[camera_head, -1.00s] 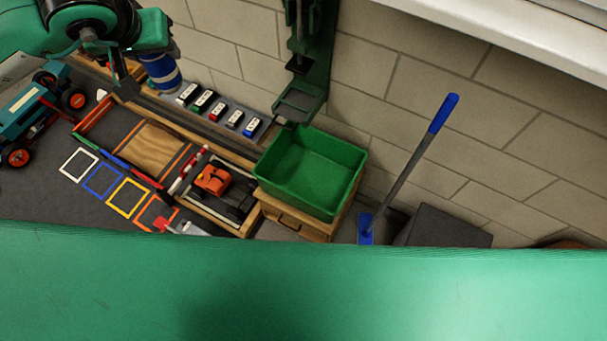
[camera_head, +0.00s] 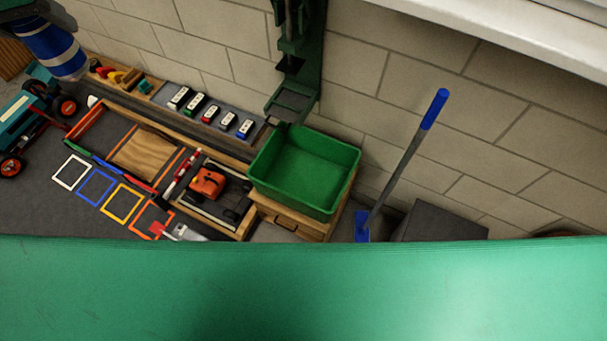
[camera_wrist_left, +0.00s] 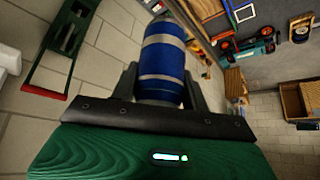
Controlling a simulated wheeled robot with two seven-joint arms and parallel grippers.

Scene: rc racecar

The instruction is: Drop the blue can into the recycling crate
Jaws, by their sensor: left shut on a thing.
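The blue can (camera_head: 55,47) with pale bands is at the top left of the head view, held up in the air. My left gripper (camera_head: 28,22) is shut on it and is mostly cut off by the picture's edge. In the left wrist view the can (camera_wrist_left: 162,62) sits between the two fingers of the left gripper (camera_wrist_left: 160,90). The green crate (camera_head: 290,182), which looks empty, stands on a wooden drawer box at the middle, well to the right of the can. My right gripper is not in view.
A green post (camera_head: 298,60) rises behind the crate. An orange toy car (camera_head: 207,183) sits in a tray left of the crate. Several small cars (camera_head: 210,113) line the back. A blue-handled tool (camera_head: 405,160) leans right of the crate. A teal vehicle (camera_head: 18,125) stands at far left.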

